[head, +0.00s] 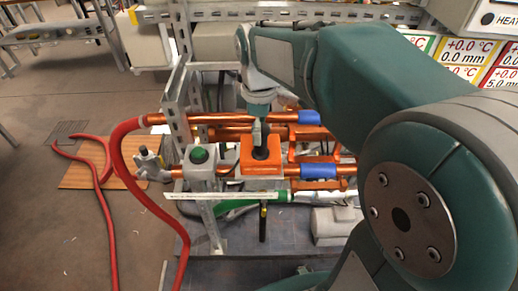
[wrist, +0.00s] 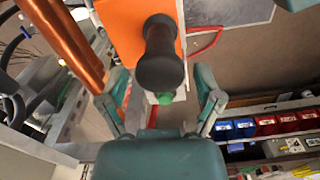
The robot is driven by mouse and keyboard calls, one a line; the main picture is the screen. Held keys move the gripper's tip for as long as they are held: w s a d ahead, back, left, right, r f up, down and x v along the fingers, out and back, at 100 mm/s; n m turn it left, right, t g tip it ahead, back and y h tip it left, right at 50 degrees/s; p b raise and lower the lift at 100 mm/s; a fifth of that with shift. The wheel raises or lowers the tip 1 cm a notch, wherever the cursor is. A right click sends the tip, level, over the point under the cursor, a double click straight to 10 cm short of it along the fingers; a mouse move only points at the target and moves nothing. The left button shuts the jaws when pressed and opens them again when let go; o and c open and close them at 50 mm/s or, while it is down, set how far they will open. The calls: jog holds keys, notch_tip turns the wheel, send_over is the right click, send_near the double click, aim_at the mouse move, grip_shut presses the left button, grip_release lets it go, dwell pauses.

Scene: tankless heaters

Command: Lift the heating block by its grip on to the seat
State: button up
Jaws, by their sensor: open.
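The heating block (head: 258,170) is an orange block at the middle of the head view, beside the copper pipes. Its black upright grip (head: 261,152) stands on top. In the wrist view the orange block (wrist: 120,25) is at the top and the black grip (wrist: 160,60) points toward the camera. My gripper (wrist: 162,82) is open, with one teal finger on each side of the grip's end and visible gaps on both sides. In the head view my gripper (head: 258,128) is just above the grip and partly covers it. I cannot tell which surface is the seat.
A grey box with a green button (head: 199,155) stands on a post left of the block. Copper pipes (head: 215,118) with blue sleeves run behind and beside it. A red hose (head: 122,150) loops at left. A slotted metal frame (head: 178,85) rises behind.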

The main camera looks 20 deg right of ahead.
aim_at(265, 159)
notch_tip(265, 159, down, 4)
jog(key=shift+r, duration=0.1)
jog(key=shift+d+f, duration=0.1)
jog(key=shift+f, duration=0.1)
jog(key=c, duration=1.1)
jog(key=shift+c, duration=0.2)
jog(key=shift+r, duration=0.15)
